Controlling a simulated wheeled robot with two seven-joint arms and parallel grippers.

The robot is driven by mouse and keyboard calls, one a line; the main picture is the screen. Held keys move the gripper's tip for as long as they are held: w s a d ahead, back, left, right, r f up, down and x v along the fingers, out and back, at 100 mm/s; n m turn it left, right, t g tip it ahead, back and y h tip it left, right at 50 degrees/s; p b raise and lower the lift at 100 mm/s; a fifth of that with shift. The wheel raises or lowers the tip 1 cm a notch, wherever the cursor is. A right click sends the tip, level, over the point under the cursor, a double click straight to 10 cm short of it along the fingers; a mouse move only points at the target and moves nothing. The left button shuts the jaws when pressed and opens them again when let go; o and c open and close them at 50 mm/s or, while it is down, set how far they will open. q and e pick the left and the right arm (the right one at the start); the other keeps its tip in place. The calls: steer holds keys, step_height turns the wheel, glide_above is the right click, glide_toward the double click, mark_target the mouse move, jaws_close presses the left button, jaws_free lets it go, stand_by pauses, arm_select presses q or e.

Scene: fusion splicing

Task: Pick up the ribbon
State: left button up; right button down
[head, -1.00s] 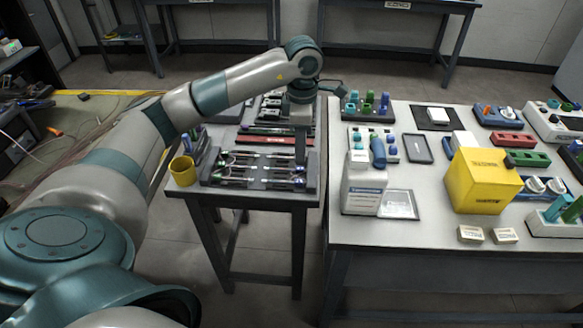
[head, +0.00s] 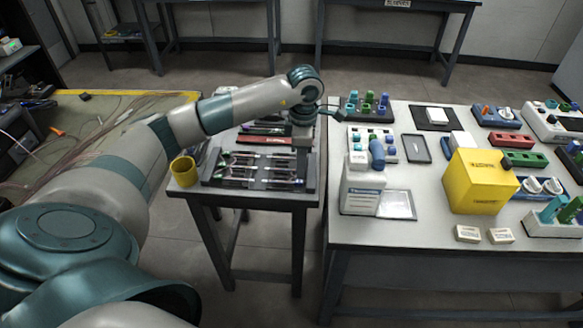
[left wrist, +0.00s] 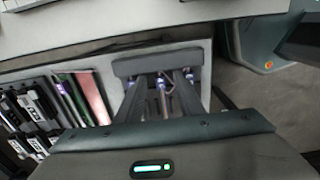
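A dark tray (head: 211,179) on the small grey table holds several thin pale ribbons or strands with dark ends, laid side to side. I cannot tell which one the task means. My left gripper (head: 303,168) points down at the tray's right end. In the left wrist view, its two dark fingers (left wrist: 160,98) are apart, and a thin pale strand (left wrist: 163,103) with a purplish end shows between them. I see no clear contact with it. Part of the tray's end block (left wrist: 155,64) shows beyond the fingers. My right gripper is out of view.
A yellow cup (head: 184,171) stands at the tray's left. A red-and-dark strip (head: 264,139) lies behind the tray. A gap separates the tables.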

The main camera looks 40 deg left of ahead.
arm_select(q)
steer(key=shift+c, duration=0.3)
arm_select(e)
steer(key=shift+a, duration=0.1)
arm_select(q)
jaws_close()
